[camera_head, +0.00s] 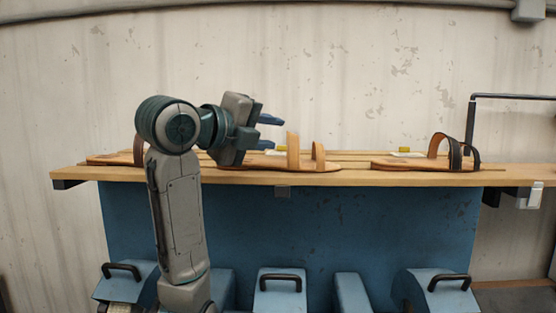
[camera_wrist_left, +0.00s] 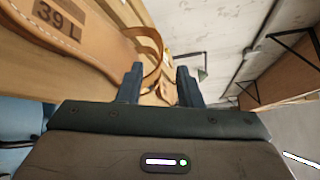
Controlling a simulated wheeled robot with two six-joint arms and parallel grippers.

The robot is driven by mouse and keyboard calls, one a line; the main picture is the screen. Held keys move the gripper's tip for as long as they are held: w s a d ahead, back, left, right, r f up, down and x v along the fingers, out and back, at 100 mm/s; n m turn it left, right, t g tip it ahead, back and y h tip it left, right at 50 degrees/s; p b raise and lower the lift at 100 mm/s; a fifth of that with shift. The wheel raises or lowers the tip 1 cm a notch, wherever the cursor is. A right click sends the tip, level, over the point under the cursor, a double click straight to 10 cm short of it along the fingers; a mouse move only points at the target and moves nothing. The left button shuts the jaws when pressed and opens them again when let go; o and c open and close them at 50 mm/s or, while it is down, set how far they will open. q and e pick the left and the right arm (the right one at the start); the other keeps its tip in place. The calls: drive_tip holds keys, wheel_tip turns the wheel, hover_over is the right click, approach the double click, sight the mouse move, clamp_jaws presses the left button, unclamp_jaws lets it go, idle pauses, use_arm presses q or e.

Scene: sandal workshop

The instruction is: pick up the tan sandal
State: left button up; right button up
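The tan sandal (camera_head: 292,152), with a tan sole and two upright tan straps, lies on the wooden shelf top in the middle of the head view. My left gripper (camera_head: 268,132) is just left of its straps, above the rear of the sole, with its two fingers apart and nothing held. In the left wrist view a sandal sole marked "39 L" (camera_wrist_left: 60,28) shows at upper left, and its tan strap (camera_wrist_left: 150,42) loops near the fingertips of the open gripper (camera_wrist_left: 159,78). My right gripper is in neither view.
Another sandal (camera_head: 112,159) lies at the left end of the wooden shelf (camera_head: 390,178), partly behind my arm. A sandal with dark straps (camera_head: 440,148) lies to the right. Blue machine housings with black handles (camera_head: 280,279) stand below. A pale wall is behind.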

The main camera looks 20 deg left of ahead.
sight(288, 132)
use_arm(q)
drive_tip(key=shift+x, duration=0.75)
drive_tip(key=p+x, duration=0.2)
drive_tip(key=x, duration=0.2)
drive_tip(key=shift+w+r+p, duration=0.1)
drive_tip(key=shift+w+p, duration=0.1)
drive_tip(key=shift+p, duration=0.2)
drive_tip(key=shift+w+d, duration=0.15)
drive_tip(key=shift+w, duration=0.15)
drive_tip(key=shift+c, duration=0.6)
drive_tip(key=shift+s, duration=0.1)
clamp_jaws()
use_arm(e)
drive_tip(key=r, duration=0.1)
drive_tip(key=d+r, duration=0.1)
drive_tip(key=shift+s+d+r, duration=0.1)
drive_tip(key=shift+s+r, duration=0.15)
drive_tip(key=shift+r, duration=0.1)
